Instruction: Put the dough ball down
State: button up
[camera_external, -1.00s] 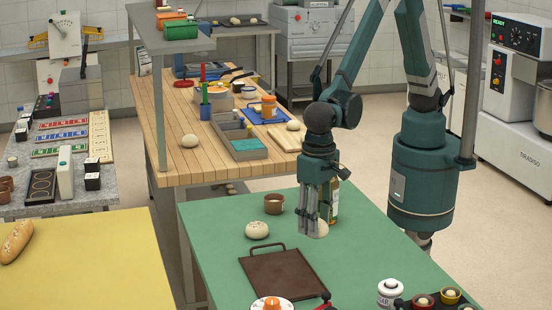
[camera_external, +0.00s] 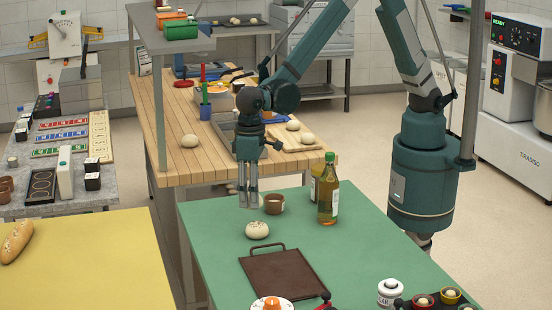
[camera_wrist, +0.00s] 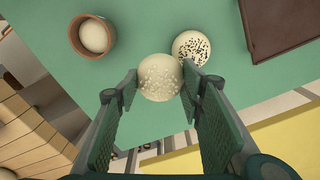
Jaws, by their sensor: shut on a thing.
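My gripper (camera_external: 248,206) points down over the far left part of the green table (camera_external: 212,236). In the wrist view its fingers stand on both sides of a pale dough ball with light specks (camera_wrist: 160,77) and hold it. I cannot make that ball out in the external view, and its height over the table is unclear. A second ball with dark seeds (camera_external: 257,230) sits on the green table, nearer the camera; in the wrist view it (camera_wrist: 192,47) lies just beyond the held ball. A terracotta cup (camera_external: 273,204) with pale contents (camera_wrist: 93,35) stands beside my gripper.
A brown tray with a handle (camera_external: 283,275) lies in front of the seeded ball. An oil bottle (camera_external: 328,190) stands right of the cup, with a jar (camera_external: 315,182) behind it. The wooden table (camera_external: 188,120) is behind, the yellow table (camera_external: 85,255) left across a gap.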

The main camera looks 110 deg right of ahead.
jog(key=d+n, duration=0.1)
jog(key=d, duration=0.7)
jog(key=w+d+f+n, duration=0.1)
jog(key=d+n, duration=0.1)
jog(key=d, duration=0.5)
jog(key=w+d+n, duration=0.1)
jog(key=d+n, duration=0.1)
jog(key=d, duration=0.6)
jog(key=shift+w+d+f, duration=0.2)
jog(key=shift+d, duration=0.15)
jog(key=shift+a, duration=0.15)
jog(key=s+a+r+n, duration=0.1)
jog(key=s+a+n, duration=0.15)
jog(key=a, duration=0.95)
jog(key=s+a+r+n, duration=0.1)
jog(key=s+a+n, duration=0.15)
jog(key=a, duration=1.05)
jog(key=s+a+r+n, duration=0.1)
jog(key=s+a+n, duration=0.1)
jog(key=s+a, duration=0.5)
jog(key=s+a+r+n+p, duration=0.1)
jog(key=s+a+n, duration=0.1)
jog(key=s+a, duration=0.6)
jog(key=a, duration=0.7)
jog(key=shift+a+r, duration=0.35)
jog(key=shift+r, duration=0.05)
jog(key=shift+s, duration=0.1)
jog(key=shift+f, duration=3.15)
